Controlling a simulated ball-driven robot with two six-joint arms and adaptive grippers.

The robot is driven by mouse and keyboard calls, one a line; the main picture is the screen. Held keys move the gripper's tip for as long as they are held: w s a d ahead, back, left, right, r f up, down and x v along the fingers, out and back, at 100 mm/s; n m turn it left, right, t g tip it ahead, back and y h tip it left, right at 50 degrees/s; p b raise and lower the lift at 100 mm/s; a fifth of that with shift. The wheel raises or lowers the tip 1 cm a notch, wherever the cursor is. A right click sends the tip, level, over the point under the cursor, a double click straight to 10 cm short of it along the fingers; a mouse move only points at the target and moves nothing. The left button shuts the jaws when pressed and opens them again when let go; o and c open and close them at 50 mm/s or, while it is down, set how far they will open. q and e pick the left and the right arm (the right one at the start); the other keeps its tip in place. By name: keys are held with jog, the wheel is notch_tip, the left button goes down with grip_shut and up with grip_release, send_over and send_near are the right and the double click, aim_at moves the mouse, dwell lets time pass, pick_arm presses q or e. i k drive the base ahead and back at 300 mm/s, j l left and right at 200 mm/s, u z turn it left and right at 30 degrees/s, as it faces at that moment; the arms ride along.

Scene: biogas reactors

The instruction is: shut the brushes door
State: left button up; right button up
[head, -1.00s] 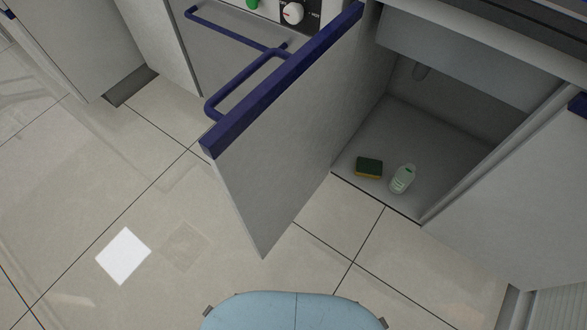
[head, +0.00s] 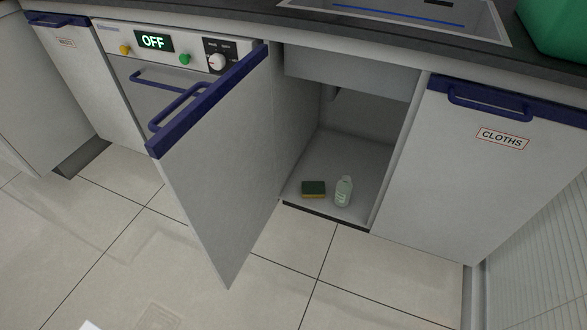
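A grey cabinet door (head: 225,180) with a blue top edge and a blue bar handle (head: 180,107) stands wide open, swung out to the left of its cupboard. No label shows on the face that I see, so I cannot read whether it is the brushes door. The open cupboard (head: 335,150) holds a green and yellow sponge (head: 313,189) and a pale bottle (head: 343,191) on its floor. Neither of my grippers is in view.
To the right is a shut door labelled CLOTHS (head: 502,139). An appliance with an OFF display (head: 154,41) is behind the open door at left. A dark worktop (head: 250,14) runs above, with a green container (head: 556,28) at right.

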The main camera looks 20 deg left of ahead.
aim_at(215, 159)
jog(key=j+z, duration=0.15)
jog(key=j, duration=0.3)
jog(key=k+j+z, duration=0.1)
jog(key=j, duration=0.35)
jog(key=k+j+z, duration=0.15)
jog(key=j, duration=0.3)
jog(key=k+j+z, duration=0.1)
jog(key=j, duration=0.35)
jog(key=k+j, duration=0.1)
jog(key=j, duration=0.6)
jog(key=k, duration=0.05)
